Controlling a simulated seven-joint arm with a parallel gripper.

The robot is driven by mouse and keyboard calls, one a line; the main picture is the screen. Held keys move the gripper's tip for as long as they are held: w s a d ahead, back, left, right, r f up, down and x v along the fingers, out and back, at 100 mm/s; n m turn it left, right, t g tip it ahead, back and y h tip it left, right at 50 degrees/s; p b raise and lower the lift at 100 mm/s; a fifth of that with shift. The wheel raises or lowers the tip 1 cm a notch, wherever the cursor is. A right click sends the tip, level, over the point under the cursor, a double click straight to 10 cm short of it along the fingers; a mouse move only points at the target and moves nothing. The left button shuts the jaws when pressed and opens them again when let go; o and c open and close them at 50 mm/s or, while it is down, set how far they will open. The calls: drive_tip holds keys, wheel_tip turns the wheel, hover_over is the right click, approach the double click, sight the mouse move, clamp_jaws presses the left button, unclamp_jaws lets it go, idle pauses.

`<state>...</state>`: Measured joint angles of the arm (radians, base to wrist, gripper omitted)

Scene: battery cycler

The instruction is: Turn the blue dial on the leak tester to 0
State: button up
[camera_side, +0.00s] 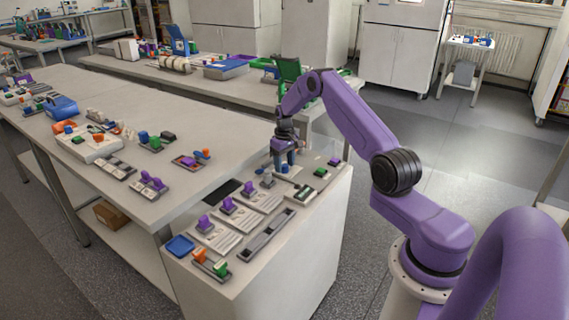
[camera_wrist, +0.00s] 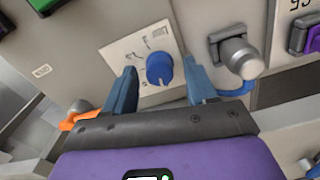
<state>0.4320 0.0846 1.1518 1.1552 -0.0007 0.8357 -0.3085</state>
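The blue dial (camera_wrist: 160,68) sits on a white plate (camera_wrist: 125,52) with small dark marks, in the middle of the wrist view. The marks are too small and tilted to read, and I cannot tell where the dial points. My gripper (camera_wrist: 159,70) is open, with one blue finger to the left of the dial and the other to its right. Gaps show between the fingers and the dial, so it is not gripped. In the side view my gripper (camera_side: 284,158) is low over the far part of the near bench block, and the dial cannot be made out clearly there.
A grey metal cylinder fitting (camera_wrist: 238,58) stands close to the right finger. An orange part (camera_wrist: 76,120) lies near the left finger. A purple switch (camera_wrist: 301,38) is at the far right.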

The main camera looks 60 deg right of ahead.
sight(284, 165)
drive_tip(key=shift+r, duration=0.1)
wheel_tip(284, 165, up, 17)
drive_tip(key=shift+r, duration=0.15)
idle(0.5)
idle(0.4)
